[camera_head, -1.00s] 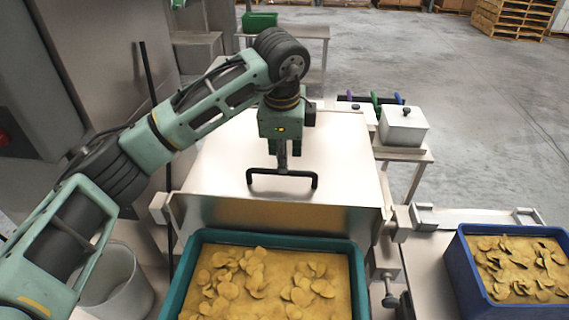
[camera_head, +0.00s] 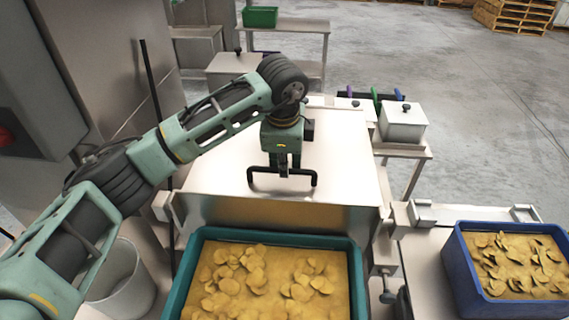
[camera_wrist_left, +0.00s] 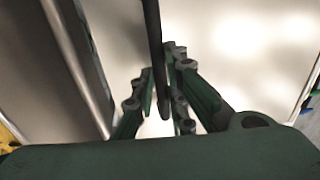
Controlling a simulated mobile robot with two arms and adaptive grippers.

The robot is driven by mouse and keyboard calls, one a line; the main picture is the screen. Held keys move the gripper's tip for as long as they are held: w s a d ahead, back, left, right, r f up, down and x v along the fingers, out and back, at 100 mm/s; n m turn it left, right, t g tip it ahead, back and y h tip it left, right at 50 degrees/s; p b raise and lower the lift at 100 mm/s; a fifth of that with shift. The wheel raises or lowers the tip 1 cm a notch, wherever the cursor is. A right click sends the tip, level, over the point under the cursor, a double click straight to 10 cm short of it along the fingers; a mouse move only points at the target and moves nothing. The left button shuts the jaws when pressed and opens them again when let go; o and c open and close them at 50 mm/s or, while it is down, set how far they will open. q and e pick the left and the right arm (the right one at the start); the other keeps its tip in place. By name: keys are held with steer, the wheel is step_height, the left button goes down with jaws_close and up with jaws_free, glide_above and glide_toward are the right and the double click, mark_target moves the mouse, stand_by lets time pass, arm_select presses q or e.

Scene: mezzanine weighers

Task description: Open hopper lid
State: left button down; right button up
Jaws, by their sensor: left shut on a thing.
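The hopper lid (camera_head: 335,150) is a broad flat steel plate, lying closed over the hopper in the head view. A black bar handle (camera_head: 256,170) stands near its front edge. My left gripper (camera_head: 282,172) is above the lid and shut on the middle of the handle. In the left wrist view the dark handle bar (camera_wrist_left: 153,40) runs between the fingers of my left gripper (camera_wrist_left: 165,100), with the bright lid behind. My right gripper is not in view.
A teal crate of chips (camera_head: 192,268) stands in front of the hopper. A blue crate of chips (camera_head: 470,270) is at the right. A white bin (camera_head: 120,275) stands at lower left. A small lidded steel box (camera_head: 403,122) sits on a side table to the right.

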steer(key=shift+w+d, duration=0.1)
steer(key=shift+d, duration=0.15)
